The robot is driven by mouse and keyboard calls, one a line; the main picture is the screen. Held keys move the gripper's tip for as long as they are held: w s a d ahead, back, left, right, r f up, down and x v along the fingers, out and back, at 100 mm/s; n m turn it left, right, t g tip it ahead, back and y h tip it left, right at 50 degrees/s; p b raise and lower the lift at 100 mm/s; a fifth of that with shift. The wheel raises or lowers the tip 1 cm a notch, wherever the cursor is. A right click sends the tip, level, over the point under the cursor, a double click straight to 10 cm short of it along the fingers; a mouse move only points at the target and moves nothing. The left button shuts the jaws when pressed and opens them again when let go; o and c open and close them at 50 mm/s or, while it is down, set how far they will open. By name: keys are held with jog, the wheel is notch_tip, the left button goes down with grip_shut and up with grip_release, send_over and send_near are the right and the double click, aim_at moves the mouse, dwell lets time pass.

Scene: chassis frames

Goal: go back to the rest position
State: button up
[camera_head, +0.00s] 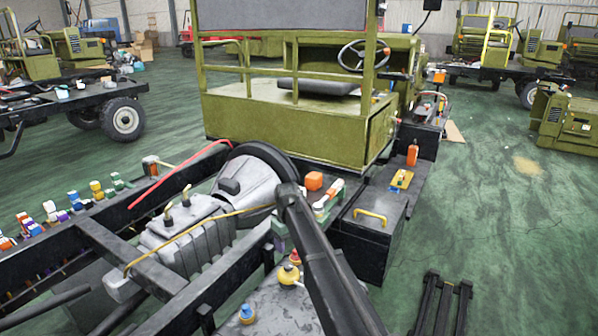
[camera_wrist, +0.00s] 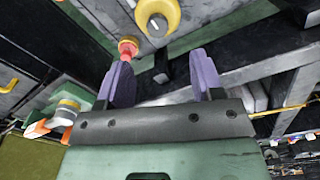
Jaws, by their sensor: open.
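My gripper (camera_wrist: 161,57) shows in the wrist view with its two purple fingers well apart. Nothing is between the fingers. A red knob (camera_wrist: 128,47) shows just beyond the left finger, and a yellow round part with a grey centre (camera_wrist: 158,16) shows above the gap; I cannot tell how far they are from the fingers. In the head view my dark arm crosses the lower middle of the picture, and I cannot make out the fingers there.
The black chassis frame (camera_head: 105,243) holds a grey gearbox (camera_head: 190,232) beside my arm. A yellow-topped part (camera_head: 289,274), a blue part (camera_head: 247,313) and an orange block (camera_head: 314,181) are close by. A black box (camera_head: 365,240) stands right of my arm. Green floor (camera_head: 500,220) is open at right.

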jog(key=s+d+r+m+p, duration=0.2)
jog(key=s+d+r+p, duration=0.1)
jog(key=s+d, duration=0.4)
jog(key=s+d+r+m+p, duration=0.3)
jog(key=s+d, duration=0.4)
jog(key=s, duration=0.7)
jog(key=s+d+r+m+p, duration=0.2)
jog(key=s+d+r+m, duration=0.1)
jog(key=s+d, duration=0.5)
jog(key=s, duration=0.2)
jog(key=shift+s+p, duration=0.35)
jog(key=shift+p, duration=0.05)
jog(key=shift+d, duration=0.1)
